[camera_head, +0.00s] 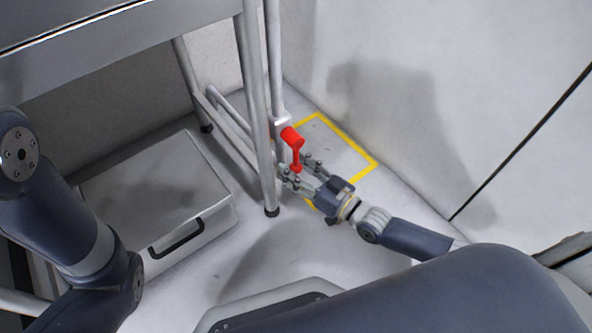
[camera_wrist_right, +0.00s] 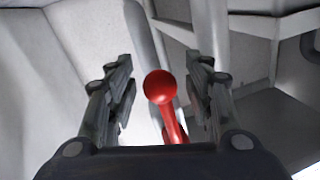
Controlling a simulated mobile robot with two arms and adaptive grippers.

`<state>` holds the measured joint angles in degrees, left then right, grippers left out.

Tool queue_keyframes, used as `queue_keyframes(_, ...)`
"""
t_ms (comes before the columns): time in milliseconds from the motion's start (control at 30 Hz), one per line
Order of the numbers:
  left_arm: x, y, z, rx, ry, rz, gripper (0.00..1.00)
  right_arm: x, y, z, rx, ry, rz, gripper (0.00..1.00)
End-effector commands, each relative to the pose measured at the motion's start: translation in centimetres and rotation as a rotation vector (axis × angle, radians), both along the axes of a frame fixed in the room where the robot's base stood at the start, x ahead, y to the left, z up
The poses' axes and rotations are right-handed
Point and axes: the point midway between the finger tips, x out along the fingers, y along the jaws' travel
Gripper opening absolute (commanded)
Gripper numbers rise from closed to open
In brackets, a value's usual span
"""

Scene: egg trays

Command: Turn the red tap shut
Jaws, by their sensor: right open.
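The red tap (camera_head: 292,136) sits on an upright pipe near the table leg, with its lever hanging down and a ball knob at the lower end. My right gripper (camera_head: 301,172) is open, with its fingers on either side of the knob end of the lever. In the right wrist view the red knob (camera_wrist_right: 160,87) lies between the two open fingers of my right gripper (camera_wrist_right: 160,85), with a gap on each side. The lever runs away behind the knob there. My left arm shows at the left in the head view, but its gripper is out of sight.
A metal table (camera_head: 130,45) stands at the upper left, and its leg (camera_head: 258,120) is close left of the tap. A grey case with a black handle (camera_head: 176,238) lies under it. A yellow floor outline (camera_head: 352,136) is behind my right gripper. A wall (camera_head: 440,90) rises at the right.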

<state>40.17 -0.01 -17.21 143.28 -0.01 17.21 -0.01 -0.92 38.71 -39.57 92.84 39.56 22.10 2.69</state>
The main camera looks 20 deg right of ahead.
Motion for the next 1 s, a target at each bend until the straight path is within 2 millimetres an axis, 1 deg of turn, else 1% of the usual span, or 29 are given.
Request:
queue_keyframes(200,0.0,0.0,0.0,0.000,0.000,0.000,0.36,0.1,0.0,0.0,0.000,0.000,0.000,0.47)
queue_keyframes(233,0.0,0.0,0.0,0.001,0.000,0.000,0.36,0.1,0.0,0.0,0.000,0.000,0.000,0.45)
queue_keyframes(267,0.0,0.0,0.0,0.001,0.000,0.000,0.36,0.0,0.0,0.0,0.000,0.000,0.000,0.38)
queue_keyframes(300,0.0,0.0,0.0,0.001,0.000,0.000,0.36,0.0,0.0,0.0,0.000,0.000,0.000,0.29)
queue_keyframes(367,0.0,0.0,0.0,0.000,0.000,0.000,0.36,0.0,0.0,0.0,-0.001,0.001,-0.001,0.15)
queue_keyframes(400,0.0,0.0,0.0,0.001,0.000,0.000,0.36,0.0,0.0,0.0,-0.001,0.001,-0.001,0.06)
queue_keyframes(433,0.0,0.0,0.0,0.001,0.000,0.000,0.36,0.0,0.0,0.0,-0.001,0.001,0.000,0.00)
queue_keyframes(633,0.0,0.0,0.1,0.001,0.000,0.000,0.36,0.0,-0.1,0.0,-0.004,-0.001,-0.001,0.00)
queue_keyframes(767,0.0,0.0,0.5,0.000,0.001,0.000,0.36,0.1,-0.3,0.1,-0.024,-0.007,-0.002,0.00)
queue_keyframes(867,0.0,0.0,1.2,0.000,0.001,0.000,0.36,0.2,-0.6,0.3,-0.057,-0.019,-0.001,0.00)
queue_keyframes(1000,0.1,0.0,2.6,0.000,0.002,0.000,0.36,0.5,-1.4,0.6,-0.135,-0.046,-0.001,0.00)
